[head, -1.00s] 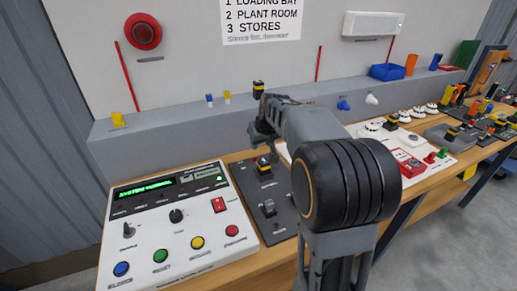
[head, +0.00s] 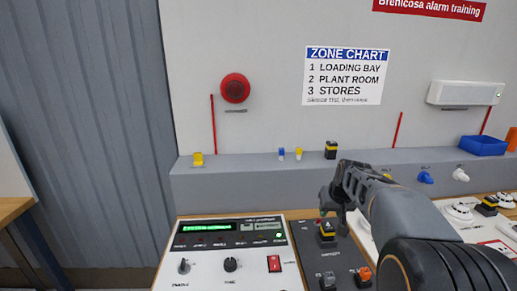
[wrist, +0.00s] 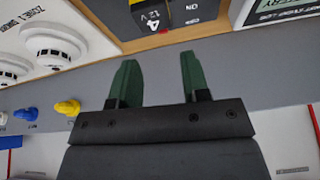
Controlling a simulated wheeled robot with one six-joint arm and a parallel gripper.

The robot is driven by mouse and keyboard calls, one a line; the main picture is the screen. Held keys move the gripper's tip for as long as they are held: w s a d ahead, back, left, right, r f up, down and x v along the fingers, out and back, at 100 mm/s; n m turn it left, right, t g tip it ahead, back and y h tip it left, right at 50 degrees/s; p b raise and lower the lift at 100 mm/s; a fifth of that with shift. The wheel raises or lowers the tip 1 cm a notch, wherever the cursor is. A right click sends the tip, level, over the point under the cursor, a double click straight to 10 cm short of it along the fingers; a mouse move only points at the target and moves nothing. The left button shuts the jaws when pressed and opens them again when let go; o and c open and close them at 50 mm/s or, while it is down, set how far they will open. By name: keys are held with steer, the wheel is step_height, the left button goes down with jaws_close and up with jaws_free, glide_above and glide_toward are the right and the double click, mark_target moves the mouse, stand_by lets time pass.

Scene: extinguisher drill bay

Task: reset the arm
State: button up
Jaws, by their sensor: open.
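My gripper (wrist: 158,78) is open and empty, its two green fingers apart in the wrist view. In the head view my arm reaches in from the lower right, and the gripper end (head: 333,202) hangs over the back of a dark panel (head: 309,250). It is close to a black-and-yellow block (head: 327,230) on that panel; I cannot tell whether they touch. The fingertips are hard to make out there.
A white control panel (head: 206,266) with a green-lit display (head: 208,228) stands left of the dark panel. A grey ledge (head: 240,180) runs behind, carrying another black-and-yellow block (head: 331,149). Smoke detectors (wrist: 55,45) show in the wrist view. Above the ledge is open air.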

steer(key=s+a+p, duration=0.1)
steer(key=s+a, duration=0.2)
steer(key=s, duration=0.4)
steer(key=s+a+p, duration=0.2)
steer(key=s+a, duration=0.2)
steer(key=s, duration=0.3)
steer(key=s+a+n+g+p, duration=0.1)
steer(key=s+a, duration=0.2)
steer(key=s, duration=0.4)
steer(key=shift+a+f+p, duration=0.2)
steer(key=shift+a+p, duration=0.1)
steer(key=shift+a, duration=0.05)
steer(key=shift+s, duration=0.1)
